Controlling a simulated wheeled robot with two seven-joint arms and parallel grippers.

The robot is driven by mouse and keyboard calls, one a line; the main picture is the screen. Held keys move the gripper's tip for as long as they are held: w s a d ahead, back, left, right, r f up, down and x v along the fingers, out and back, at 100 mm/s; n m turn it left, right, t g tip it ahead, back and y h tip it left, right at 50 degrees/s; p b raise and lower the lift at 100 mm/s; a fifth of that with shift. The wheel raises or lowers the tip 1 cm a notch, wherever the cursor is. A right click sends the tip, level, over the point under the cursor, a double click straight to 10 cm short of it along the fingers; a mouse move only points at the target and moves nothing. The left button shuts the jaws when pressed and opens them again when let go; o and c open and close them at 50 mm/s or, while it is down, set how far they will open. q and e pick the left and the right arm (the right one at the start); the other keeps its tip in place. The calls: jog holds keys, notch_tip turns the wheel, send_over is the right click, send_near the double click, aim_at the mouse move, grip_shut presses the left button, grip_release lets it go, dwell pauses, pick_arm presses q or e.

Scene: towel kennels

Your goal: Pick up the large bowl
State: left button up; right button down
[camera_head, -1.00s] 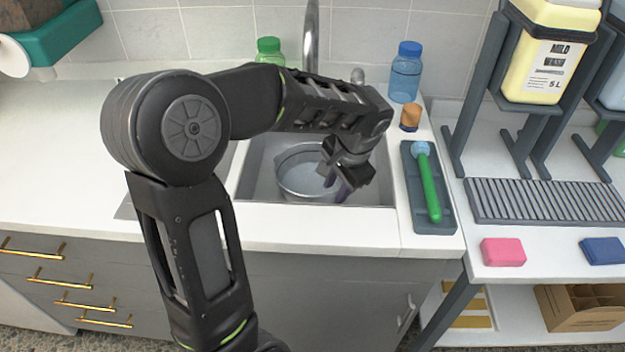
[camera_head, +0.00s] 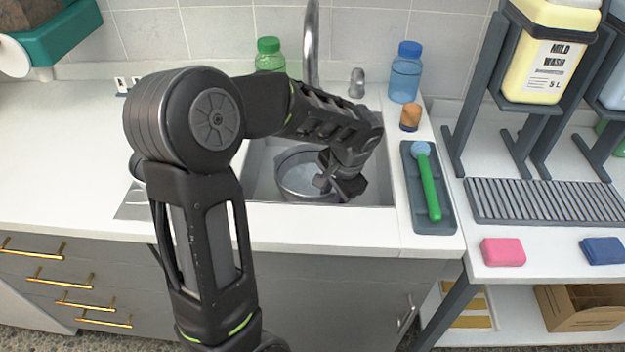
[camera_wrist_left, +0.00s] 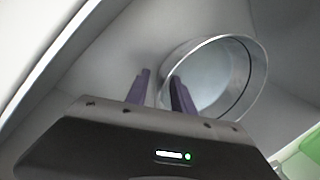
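The large bowl (camera_head: 292,182) is a round, grey metal bowl standing in the sink basin. My left gripper (camera_head: 335,186) is down in the sink at the bowl's right side, and its hand covers part of the bowl. In the left wrist view, the two purple fingers of the gripper (camera_wrist_left: 160,77) are a little apart. The rim of the bowl (camera_wrist_left: 250,48) lies just beyond them, with its near edge showing between the fingers. I cannot tell whether they touch it. My right gripper is in neither view.
The sink (camera_head: 375,196) has a tall faucet (camera_head: 311,45) behind it. A green-capped bottle (camera_head: 269,55) and a blue bottle (camera_head: 405,75) stand at the back. A grey tray (camera_head: 440,221) with a green brush (camera_head: 429,185) lies right of the sink. The left counter is clear.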

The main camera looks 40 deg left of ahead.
pick_arm(q)
grip_shut()
dwell(1.2)
